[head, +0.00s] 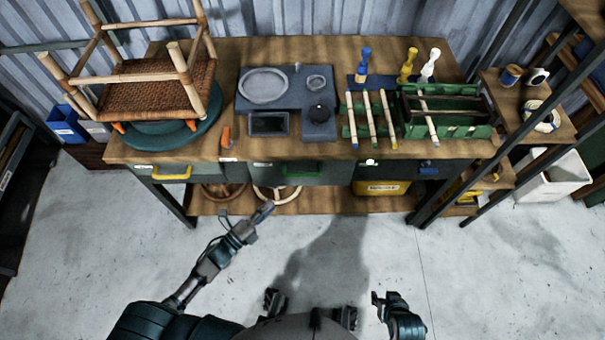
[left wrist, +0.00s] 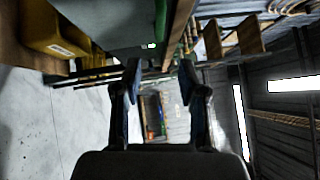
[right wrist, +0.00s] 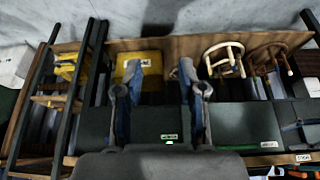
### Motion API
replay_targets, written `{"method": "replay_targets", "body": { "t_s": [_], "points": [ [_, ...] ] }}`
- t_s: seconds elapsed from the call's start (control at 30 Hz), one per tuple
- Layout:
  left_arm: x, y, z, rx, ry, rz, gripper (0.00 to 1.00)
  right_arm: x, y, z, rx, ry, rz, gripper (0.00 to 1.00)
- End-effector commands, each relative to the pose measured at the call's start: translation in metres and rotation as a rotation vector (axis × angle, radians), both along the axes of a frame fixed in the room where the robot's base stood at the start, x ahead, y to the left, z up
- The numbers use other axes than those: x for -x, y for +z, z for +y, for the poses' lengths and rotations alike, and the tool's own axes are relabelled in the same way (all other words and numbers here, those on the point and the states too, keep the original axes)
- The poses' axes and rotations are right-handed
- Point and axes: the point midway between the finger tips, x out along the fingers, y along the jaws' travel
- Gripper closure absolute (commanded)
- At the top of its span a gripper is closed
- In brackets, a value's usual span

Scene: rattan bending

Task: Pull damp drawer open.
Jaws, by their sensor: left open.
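The workbench front has dark drawers. The left drawer has a yellow handle (head: 171,174), the middle one a green handle (head: 301,172) and the right one a blue handle (head: 429,169). Their small labels are too small to read, so I cannot tell which is the damp drawer. All three look closed. My left gripper (head: 263,212) is open and empty, in front of and below the middle drawer, apart from its handle. My right gripper (head: 386,302) is low, well away from the bench; its fingers are apart in the right wrist view (right wrist: 160,85).
A yellow bin (head: 382,188) stands on the lower shelf. Dark posts (head: 490,130) rise at right. The floor in front is clear.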

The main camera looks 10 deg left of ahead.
Motion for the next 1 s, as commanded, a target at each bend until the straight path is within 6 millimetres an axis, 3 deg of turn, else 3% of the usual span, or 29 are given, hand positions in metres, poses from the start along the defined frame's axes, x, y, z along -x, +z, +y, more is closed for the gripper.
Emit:
{"method": "replay_targets", "body": {
  "t_s": [0.6, 0.8, 1.0],
  "points": [
    [-0.114, 0.016, -0.071, 0.003, 0.002, 0.003, 0.59, -0.043, 0.009, 0.015, -0.053, 0.012, -0.222, 0.60],
    [-0.131, 0.019, -0.081, 0.002, 0.003, 0.005, 0.59, -0.051, 0.013, 0.018, -0.064, 0.014, -0.271, 0.60],
    [-0.134, 0.020, -0.083, 0.003, 0.002, 0.004, 0.59, -0.053, 0.015, 0.019, -0.067, 0.015, -0.283, 0.60]
  ]
}}
